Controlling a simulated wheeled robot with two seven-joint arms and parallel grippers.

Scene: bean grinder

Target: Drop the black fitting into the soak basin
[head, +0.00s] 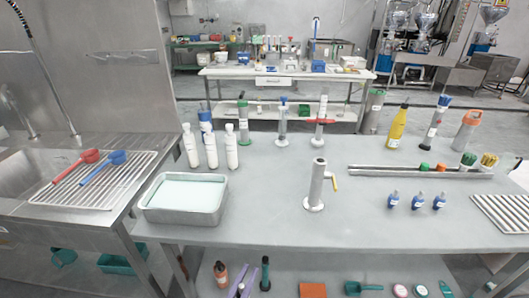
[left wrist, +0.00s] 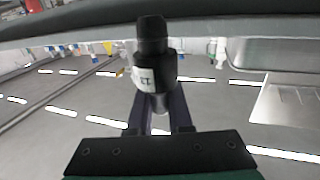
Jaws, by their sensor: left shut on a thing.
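The black fitting (left wrist: 153,38) has a stepped cylindrical body and a white label, and it shows in the left wrist view. My left gripper (left wrist: 160,98) is shut on its lower part, with the dark fingers on either side of it. The soak basin (head: 184,217) is a steel tub of pale liquid at the left of the table in the head view. I cannot clearly make out the held fitting in the head view. My right gripper is not in view.
Several white bottles (head: 231,151) stand just behind the basin. A steel upright cylinder with a yellow handle (head: 315,190) stands to its right. A drying rack (head: 107,180) with red and blue scoops lies left. The table front (head: 365,220) is mostly clear.

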